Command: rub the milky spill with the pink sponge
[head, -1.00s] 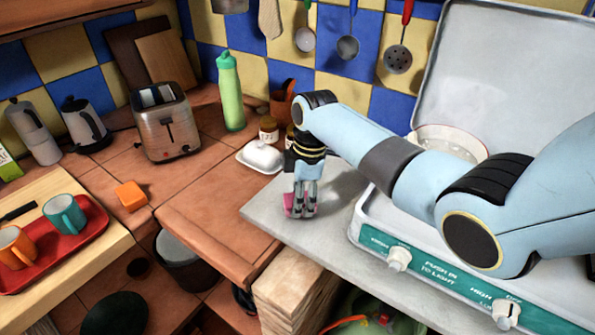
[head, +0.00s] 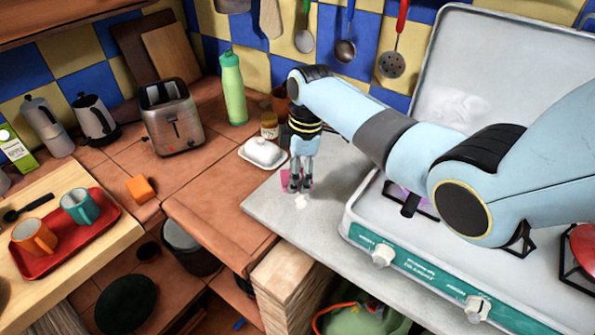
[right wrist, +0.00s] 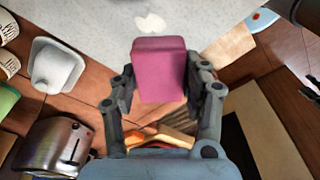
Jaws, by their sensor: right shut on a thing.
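The pink sponge (right wrist: 160,70) is between the fingers of my right gripper (right wrist: 160,95), which is shut on it. In the head view my right gripper (head: 300,186) points down over the grey counter slab, and part of the sponge (head: 285,180) shows beside the fingers. The milky spill (head: 301,202) is a small whitish patch on the slab just in front of the gripper. In the right wrist view the spill (right wrist: 150,22) lies just beyond the sponge's far edge. Whether the sponge touches the slab is hard to tell. My left gripper is not in view.
The stove (head: 352,232) stands right of the slab (head: 262,208). A white butter dish (head: 263,152), a jar (head: 269,125) and a green bottle (head: 232,90) stand behind and left. An orange sponge-like block (head: 140,189) lies left, near a red tray (head: 100,237) with cups.

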